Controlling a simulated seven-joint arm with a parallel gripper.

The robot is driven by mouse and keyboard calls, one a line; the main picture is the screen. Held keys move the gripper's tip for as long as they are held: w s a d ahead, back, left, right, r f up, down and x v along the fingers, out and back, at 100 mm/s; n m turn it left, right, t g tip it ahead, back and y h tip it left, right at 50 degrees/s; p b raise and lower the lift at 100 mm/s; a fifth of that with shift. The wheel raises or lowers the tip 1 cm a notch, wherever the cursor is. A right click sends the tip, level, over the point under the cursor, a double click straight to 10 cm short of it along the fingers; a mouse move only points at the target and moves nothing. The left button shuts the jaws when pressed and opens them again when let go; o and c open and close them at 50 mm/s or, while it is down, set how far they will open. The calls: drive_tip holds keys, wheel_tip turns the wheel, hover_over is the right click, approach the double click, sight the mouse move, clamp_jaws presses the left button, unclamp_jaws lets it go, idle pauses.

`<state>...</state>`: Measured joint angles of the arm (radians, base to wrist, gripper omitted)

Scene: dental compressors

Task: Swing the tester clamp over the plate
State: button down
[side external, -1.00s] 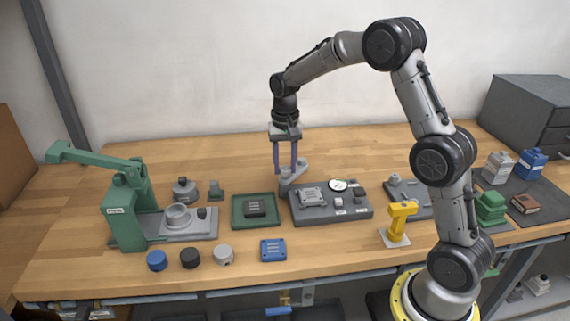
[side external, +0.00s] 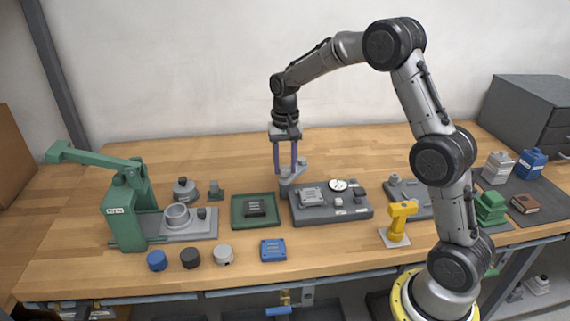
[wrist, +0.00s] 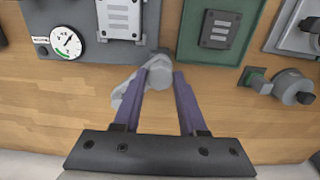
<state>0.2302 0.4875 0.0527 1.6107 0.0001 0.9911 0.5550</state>
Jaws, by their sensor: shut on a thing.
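The tester is a dark grey base (side external: 350,211) with a light grey finned plate (side external: 311,196) on its left half and a round white dial (side external: 338,185) behind. The tester clamp (side external: 290,184), a light grey arm, stands at the base's back left corner and points away from the plate, toward the back. My gripper (side external: 285,171) points down with its purple fingers at the clamp. In the wrist view my gripper (wrist: 161,73) is shut on the clamp (wrist: 127,97), whose rounded end lies between the fingers. The plate (wrist: 120,17) is clear of the clamp there.
A green tray (side external: 236,219) with a dark block lies left of the tester. A green lever press (side external: 122,215) stands further left, and a yellow tool (side external: 400,219) stands to the right. Several caps and a blue plate (side external: 272,250) lie in front. The wooden bench behind is clear.

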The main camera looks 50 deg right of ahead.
drive_tip(key=shift+m, duration=0.3)
drive_tip(key=m, duration=0.3)
drive_tip(key=shift+m, duration=0.3)
drive_tip(key=m, duration=0.4)
drive_tip(key=shift+r+m, duration=0.1)
drive_tip(key=shift+m, duration=0.2)
drive_tip(key=m, duration=0.4)
drive_tip(key=shift+m, duration=2.5)
drive_tip(key=shift+c, duration=2.3)
unclamp_jaws()
